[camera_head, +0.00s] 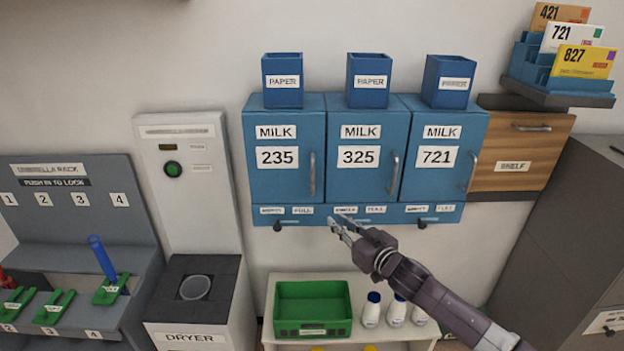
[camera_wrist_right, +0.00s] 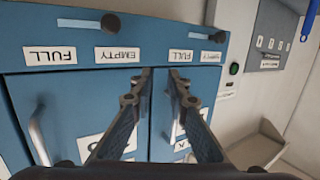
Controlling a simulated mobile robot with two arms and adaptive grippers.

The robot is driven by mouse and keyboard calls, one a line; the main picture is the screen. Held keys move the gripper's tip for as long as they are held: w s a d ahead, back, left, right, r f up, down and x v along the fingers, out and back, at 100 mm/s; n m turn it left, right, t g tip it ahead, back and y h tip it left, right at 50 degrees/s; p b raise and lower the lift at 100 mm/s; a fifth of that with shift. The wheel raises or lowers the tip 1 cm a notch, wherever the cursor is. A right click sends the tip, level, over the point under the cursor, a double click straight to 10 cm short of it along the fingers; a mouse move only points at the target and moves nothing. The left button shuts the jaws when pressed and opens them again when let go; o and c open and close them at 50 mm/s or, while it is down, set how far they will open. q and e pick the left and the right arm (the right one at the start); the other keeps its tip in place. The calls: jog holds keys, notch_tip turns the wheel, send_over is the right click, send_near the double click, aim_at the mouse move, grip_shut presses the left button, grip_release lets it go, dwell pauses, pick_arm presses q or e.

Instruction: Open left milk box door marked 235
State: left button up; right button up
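The left milk box door (camera_head: 268,182) marked 235 is a closed blue door in the head view, with a vertical metal handle (camera_head: 312,174) at its right edge. My right gripper (camera_head: 341,224) is just below the milk boxes, under the 325 door and right of the 235 handle. In the right wrist view, which is upside down, my right gripper (camera_wrist_right: 162,74) has its two fingers apart in front of the box fronts. I see nothing held. My left gripper is not in view.
The 325 door (camera_head: 365,185) and 721 door (camera_head: 420,187) are closed, with similar handles. Sliders with black knobs (camera_head: 278,228) run below. A green crate (camera_head: 275,312) and white bottles (camera_head: 372,310) stand on a shelf below. Blue paper bins (camera_head: 283,98) sit on top.

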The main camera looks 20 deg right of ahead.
jog(key=t+y, duration=0.1)
jog(key=y, duration=0.1)
send_near(314, 180)
jog(key=w, duration=0.3)
jog(key=shift+n, duration=0.4)
jog(key=shift+a+p+x, duration=0.2)
jog(key=shift+p+x, duration=0.1)
jog(key=shift+x, duration=1.65)
jog(key=shift+a+p+x, duration=0.25)
jog(key=shift+p+x, duration=0.05)
jog(key=shift+x, duration=1.65)
jog(key=shift+s, duration=0.15)
jog(key=shift+c, duration=0.2)
grip_shut()
